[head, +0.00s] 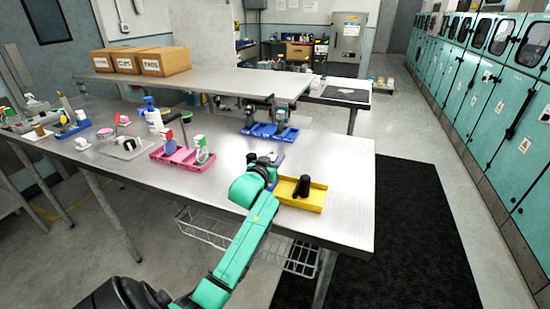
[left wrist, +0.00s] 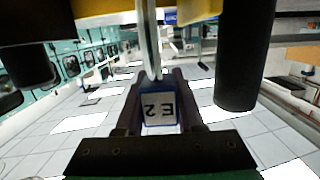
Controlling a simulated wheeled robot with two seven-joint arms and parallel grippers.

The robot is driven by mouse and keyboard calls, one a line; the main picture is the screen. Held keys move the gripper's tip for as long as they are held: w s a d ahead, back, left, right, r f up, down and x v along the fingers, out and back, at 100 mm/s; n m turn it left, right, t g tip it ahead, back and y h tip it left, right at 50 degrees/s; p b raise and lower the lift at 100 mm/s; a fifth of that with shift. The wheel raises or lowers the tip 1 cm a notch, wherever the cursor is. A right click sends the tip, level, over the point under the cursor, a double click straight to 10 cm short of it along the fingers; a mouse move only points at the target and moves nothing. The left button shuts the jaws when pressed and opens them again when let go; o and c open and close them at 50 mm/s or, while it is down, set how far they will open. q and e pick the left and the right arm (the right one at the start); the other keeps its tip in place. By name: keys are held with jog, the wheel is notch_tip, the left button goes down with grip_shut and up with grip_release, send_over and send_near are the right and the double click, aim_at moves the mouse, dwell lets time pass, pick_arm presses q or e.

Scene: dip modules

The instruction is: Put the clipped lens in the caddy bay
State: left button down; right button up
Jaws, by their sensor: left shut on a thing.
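My left gripper (head: 264,170) is over the table, just left of the yellow tray (head: 314,201). In the left wrist view its two fingers (left wrist: 159,88) are shut on a small blue-edged clip (left wrist: 160,108) with an upside-down "E2" label. A thin, pale lens (left wrist: 150,42) stands edge-on from the clip. The lens is too small or hidden to make out in the head view. Which bay is the caddy bay, I cannot tell. My right gripper is not in view.
A black upright piece (head: 301,187) stands in the yellow tray. A pink tray (head: 170,156) with spray bottles is to the left. The table's right end (head: 345,165) is clear.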

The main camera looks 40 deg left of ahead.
pick_arm(q)
jog(key=c, duration=0.5)
grip_release()
jog(key=shift+f, duration=0.1)
jog(key=shift+r, duration=0.2)
jog(key=shift+s+d+f, duration=0.1)
jog(key=shift+s+d, duration=0.05)
jog(key=shift+s, duration=0.2)
jog(key=b+v, duration=0.1)
jog(key=v, duration=1)
jog(key=shift+s+d+b, duration=0.1)
jog(key=shift+s+b, duration=0.05)
jog(key=shift+b, duration=0.2)
